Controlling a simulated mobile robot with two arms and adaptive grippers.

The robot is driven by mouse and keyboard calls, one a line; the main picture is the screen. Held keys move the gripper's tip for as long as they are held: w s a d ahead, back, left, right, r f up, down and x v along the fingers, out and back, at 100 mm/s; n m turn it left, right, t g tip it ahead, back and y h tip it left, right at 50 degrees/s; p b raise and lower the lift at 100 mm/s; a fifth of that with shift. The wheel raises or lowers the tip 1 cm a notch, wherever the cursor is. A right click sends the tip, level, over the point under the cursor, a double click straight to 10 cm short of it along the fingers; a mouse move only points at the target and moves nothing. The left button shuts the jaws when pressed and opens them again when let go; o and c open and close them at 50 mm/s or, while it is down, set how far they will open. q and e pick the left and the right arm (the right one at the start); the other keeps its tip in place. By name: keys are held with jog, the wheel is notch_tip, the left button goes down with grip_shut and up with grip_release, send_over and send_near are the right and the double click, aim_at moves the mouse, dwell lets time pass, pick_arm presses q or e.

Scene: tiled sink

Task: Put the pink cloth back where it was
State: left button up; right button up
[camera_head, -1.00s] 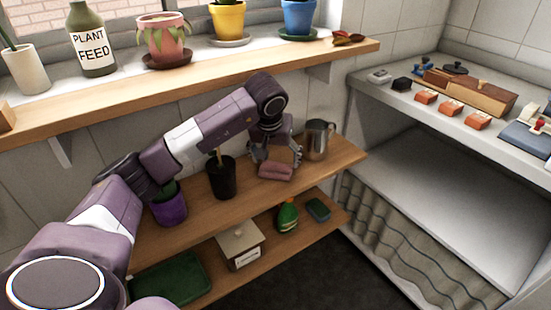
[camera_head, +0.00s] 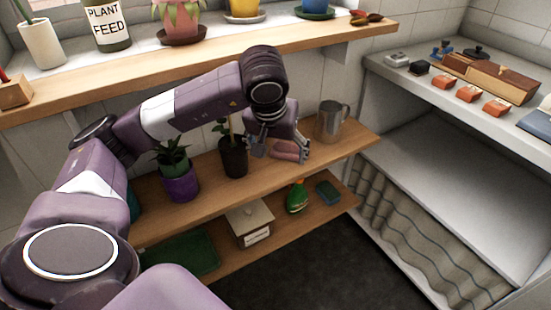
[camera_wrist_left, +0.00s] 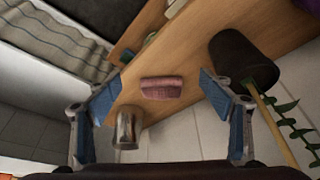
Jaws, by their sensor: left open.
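The pink cloth (camera_head: 287,151) lies folded on the upper wooden shelf, between a dark plant pot and a metal pitcher. In the left wrist view the cloth (camera_wrist_left: 162,88) lies between and beyond my open fingers, with visible room on both sides. My left gripper (camera_head: 278,148) is open and empty. It is over the shelf close to the cloth and partly overlaps it in the head view. In the left wrist view my left gripper (camera_wrist_left: 165,110) shows both blue finger pads spread wide. I cannot tell its exact height above the cloth. My right gripper is not in view.
The dark pot (camera_head: 233,157) with a plant stands left of the gripper, and the metal pitcher (camera_head: 331,121) stands right. A purple pot (camera_head: 181,185) is further left. The windowsill ledge (camera_head: 215,62) runs above. The lower shelf holds a green bottle (camera_head: 296,198) and a white box (camera_head: 249,224).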

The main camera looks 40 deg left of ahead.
pick_arm(q)
jog(key=shift+s+d, duration=0.25)
jog(key=shift+s, duration=0.35)
jog(key=shift+s+d, duration=0.2)
jog(key=shift+s, duration=0.35)
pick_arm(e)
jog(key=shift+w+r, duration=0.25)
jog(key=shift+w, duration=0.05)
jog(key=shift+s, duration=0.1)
